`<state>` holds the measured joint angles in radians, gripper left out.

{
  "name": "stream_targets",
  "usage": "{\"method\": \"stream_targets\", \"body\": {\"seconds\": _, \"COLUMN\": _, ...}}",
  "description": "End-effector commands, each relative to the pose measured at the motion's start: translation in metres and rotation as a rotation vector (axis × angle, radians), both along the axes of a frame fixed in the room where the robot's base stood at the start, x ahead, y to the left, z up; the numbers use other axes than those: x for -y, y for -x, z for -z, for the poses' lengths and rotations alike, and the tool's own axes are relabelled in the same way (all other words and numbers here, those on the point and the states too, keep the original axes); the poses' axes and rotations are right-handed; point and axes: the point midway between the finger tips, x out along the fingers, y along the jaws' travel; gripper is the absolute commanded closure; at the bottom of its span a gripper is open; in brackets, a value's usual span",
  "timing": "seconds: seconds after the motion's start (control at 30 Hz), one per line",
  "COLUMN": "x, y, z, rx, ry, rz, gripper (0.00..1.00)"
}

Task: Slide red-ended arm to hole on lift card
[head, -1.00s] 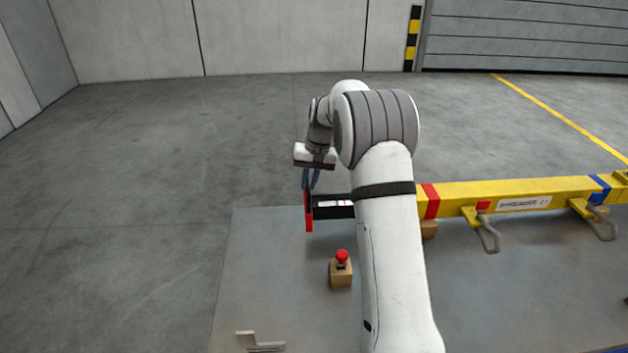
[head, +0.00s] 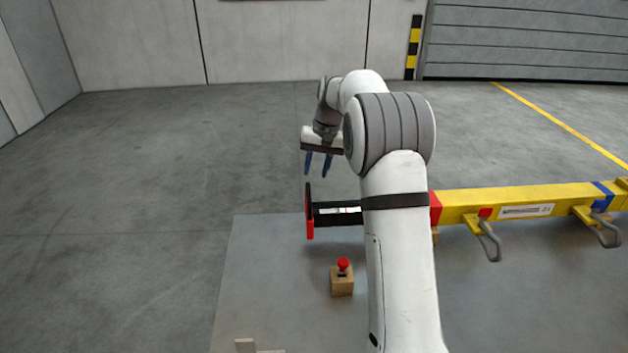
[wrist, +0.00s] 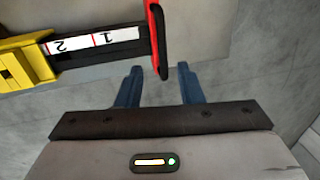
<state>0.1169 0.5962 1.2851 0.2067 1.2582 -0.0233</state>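The black arm (head: 338,217) with a red end plate (head: 309,212) sticks out of the left end of the yellow beam (head: 515,203). My arm hides part of the black arm and beam. I cannot make out a lift card.
A red-topped pin in a wooden block (head: 342,279) stands on the grey table (head: 265,290) in front of the arm. Metal hooks (head: 490,241) hang off the beam at the right. A light bracket (head: 246,346) lies at the table's front left. Left of the red end is free.

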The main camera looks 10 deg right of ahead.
Motion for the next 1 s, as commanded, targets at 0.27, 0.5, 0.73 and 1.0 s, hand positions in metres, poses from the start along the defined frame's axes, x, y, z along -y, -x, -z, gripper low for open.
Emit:
{"method": "stream_targets", "body": {"seconds": 0.27, "x": 0.003, "y": 0.001, "z": -0.009, "rx": 0.0, "ry": 0.0, "rz": 0.001, "gripper": 0.66}}
{"method": "stream_targets", "body": {"seconds": 0.5, "x": 0.002, "y": 0.0, "z": -0.013, "rx": -0.003, "ry": -0.001, "rz": 0.001, "gripper": 0.66}}
{"method": "stream_targets", "body": {"seconds": 0.73, "x": 0.0, "y": -0.002, "z": -0.021, "rx": -0.006, "ry": -0.002, "rz": 0.0, "gripper": 0.66}}
{"method": "stream_targets", "body": {"seconds": 1.0, "x": -0.001, "y": -0.001, "z": -0.013, "rx": -0.002, "ry": 0.0, "rz": 0.001, "gripper": 0.66}}
